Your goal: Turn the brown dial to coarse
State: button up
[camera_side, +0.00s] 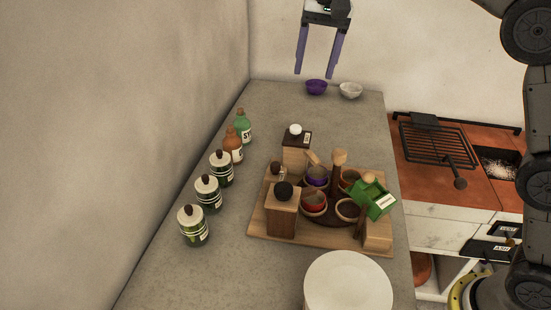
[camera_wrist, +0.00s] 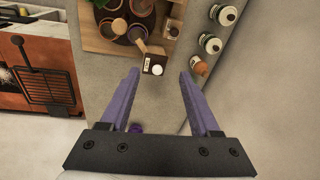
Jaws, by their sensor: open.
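My gripper (camera_side: 315,74) is open and empty, with two purple fingers hanging above the far end of the counter. In the wrist view my gripper (camera_wrist: 159,72) shows its fingers spread, with a white-knobbed wooden box (camera_wrist: 155,60) appearing between the tips. In the side view this box (camera_side: 296,139) stands on the counter behind the wooden tray, well below and nearer than my gripper. A wooden box with a dark round knob (camera_side: 283,190) stands at the front left of the tray. A smaller dark-topped piece (camera_side: 275,170) is behind it. I cannot tell which is the brown dial; no coarse marking is readable.
The wooden tray (camera_side: 259,227) holds several small bowls around an upright handle (camera_side: 339,157) and a tilted green box (camera_side: 373,199). Several jars and bottles line the left side (camera_side: 208,194). Purple (camera_side: 316,87) and white (camera_side: 350,90) bowls sit at the back. A grill (camera_side: 435,146) is right.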

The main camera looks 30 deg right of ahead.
jog(key=w+a+f+g, duration=0.1)
jog(key=w+a+f, duration=0.2)
jog(key=w+f, duration=0.25)
jog(key=g, duration=0.1)
send_over(276, 164)
notch_tip(276, 164, down, 7)
jog(key=shift+n, duration=0.4)
notch_tip(276, 164, down, 13)
jog(key=shift+w+f, duration=0.1)
jog(key=shift+f, duration=0.05)
jog(key=shift+c, duration=0.3)
grip_shut()
